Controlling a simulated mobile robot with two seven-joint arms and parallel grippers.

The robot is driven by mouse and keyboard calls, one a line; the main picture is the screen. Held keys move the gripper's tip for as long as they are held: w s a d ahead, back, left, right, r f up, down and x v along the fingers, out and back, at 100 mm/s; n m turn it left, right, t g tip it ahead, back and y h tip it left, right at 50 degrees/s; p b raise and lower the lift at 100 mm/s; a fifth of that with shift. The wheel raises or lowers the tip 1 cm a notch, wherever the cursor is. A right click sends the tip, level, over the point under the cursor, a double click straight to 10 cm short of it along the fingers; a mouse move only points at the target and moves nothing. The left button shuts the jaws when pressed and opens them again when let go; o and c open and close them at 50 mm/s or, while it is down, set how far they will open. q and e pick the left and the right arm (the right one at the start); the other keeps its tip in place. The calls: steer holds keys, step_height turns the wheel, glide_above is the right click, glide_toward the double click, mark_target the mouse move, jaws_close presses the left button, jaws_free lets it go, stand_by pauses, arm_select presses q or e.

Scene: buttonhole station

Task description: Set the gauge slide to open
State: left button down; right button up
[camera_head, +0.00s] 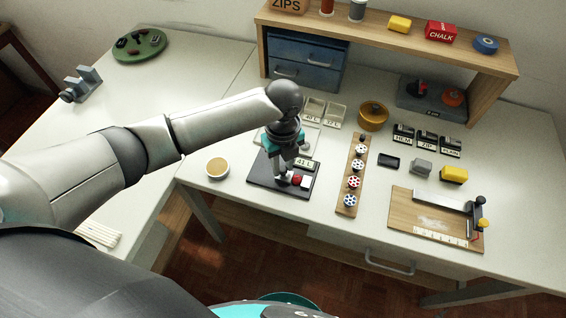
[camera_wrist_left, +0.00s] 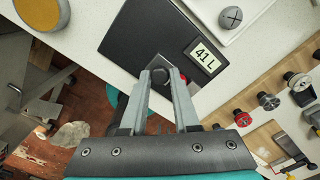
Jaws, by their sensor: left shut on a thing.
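My left gripper (camera_head: 284,178) is low over a dark flat plate (camera_head: 262,181) with a "41 L" label (camera_head: 304,163). In the left wrist view, its two fingers (camera_wrist_left: 162,84) are closed on a small dark grey knob-like piece (camera_wrist_left: 160,75); whether it is lifted off the plate is unclear. A red button (camera_head: 297,181) is right beside the fingertips. A wooden board (camera_head: 413,213) at the right carries a pale metal bar (camera_head: 440,201), a numbered scale strip (camera_head: 440,232) and a dark upright end piece with a yellow knob; this may be the gauge. No part is clearly readable as its slide.
A wooden strip (camera_head: 347,197) with several round buttons stands right of the plate. A round tan-topped pot (camera_head: 217,168) is to its left. A brass pot (camera_head: 373,116), label blocks and a wooden shelf (camera_head: 390,48) are behind. The left table surface is mostly clear.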

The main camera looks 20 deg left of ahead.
mark_target(264, 171)
stand_by(0.4)
arm_select(q)
steer(key=a+p, duration=0.1)
steer(key=a, duration=0.4)
steer(key=shift+r+p, duration=0.1)
steer(key=shift+p, duration=0.3)
steer(key=shift+w, duration=0.1)
steer(key=c, duration=0.7)
jaws_free()
steer(key=shift+o, duration=0.2)
step_height(264, 171, up, 15)
steer(key=p, duration=0.2)
steer(key=shift+p, duration=0.3)
